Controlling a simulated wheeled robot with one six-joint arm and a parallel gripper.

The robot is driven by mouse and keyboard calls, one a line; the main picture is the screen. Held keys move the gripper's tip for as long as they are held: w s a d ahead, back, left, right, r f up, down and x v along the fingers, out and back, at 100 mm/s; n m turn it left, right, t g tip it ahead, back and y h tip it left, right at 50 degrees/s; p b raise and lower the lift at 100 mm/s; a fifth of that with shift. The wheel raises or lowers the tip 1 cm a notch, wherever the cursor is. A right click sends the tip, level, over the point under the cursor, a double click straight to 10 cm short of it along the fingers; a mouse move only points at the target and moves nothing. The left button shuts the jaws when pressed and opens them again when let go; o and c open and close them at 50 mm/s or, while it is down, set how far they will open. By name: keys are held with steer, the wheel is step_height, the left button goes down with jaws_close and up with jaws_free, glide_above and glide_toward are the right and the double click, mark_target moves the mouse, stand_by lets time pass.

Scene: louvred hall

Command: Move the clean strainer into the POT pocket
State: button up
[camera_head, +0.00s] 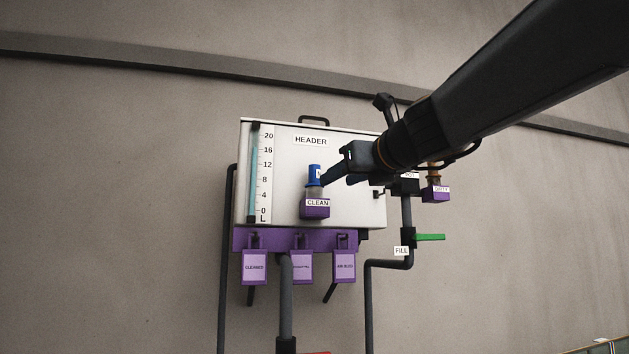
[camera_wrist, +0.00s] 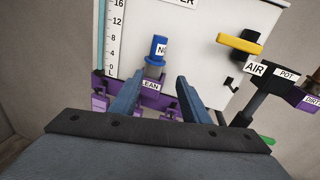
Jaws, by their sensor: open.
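The clean strainer (camera_head: 314,176) has a blue cap and stands upright in the purple CLEAN pocket (camera_head: 315,211) on the front of the white HEADER tank. In the wrist view the strainer (camera_wrist: 158,50) shows its blue cap with a partly readable white label, above a grey body. My gripper (camera_head: 327,180) is just right of the cap in the head view. In the wrist view my gripper (camera_wrist: 160,80) is open, with the strainer beyond and between its blue fingers, apparently not gripped. The dark POT housing (camera_head: 409,186) is right of the tank, partly behind my wrist; its label shows in the wrist view (camera_wrist: 287,75).
The purple DIRTY pocket (camera_head: 436,194) holds an orange-brown piece. A yellow handle (camera_wrist: 240,43) sits by the AIR label. A green handle (camera_head: 430,237) is by the FILL pipe. Purple tags (camera_head: 254,267) hang below the tank (camera_head: 350,150).

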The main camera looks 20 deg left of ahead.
mark_target(317, 174)
steer(key=shift+m+y, duration=0.3)
steer(key=shift+m, duration=0.2)
steer(key=shift+w+a+r+p, duration=0.25)
steer(key=shift+w+a+r, duration=0.25)
steer(key=shift+w+a, duration=0.65)
steer(key=shift+w+a+r+p, duration=0.25)
steer(key=shift+w+a+r, duration=0.2)
steer(key=shift+w+a, duration=0.7)
steer(key=shift+w+a+r+p, duration=0.25)
steer(key=shift+w+a+r, duration=0.25)
steer(key=shift+w+a, duration=0.65)
steer(key=shift+s+a, duration=0.25)
jaws_close()
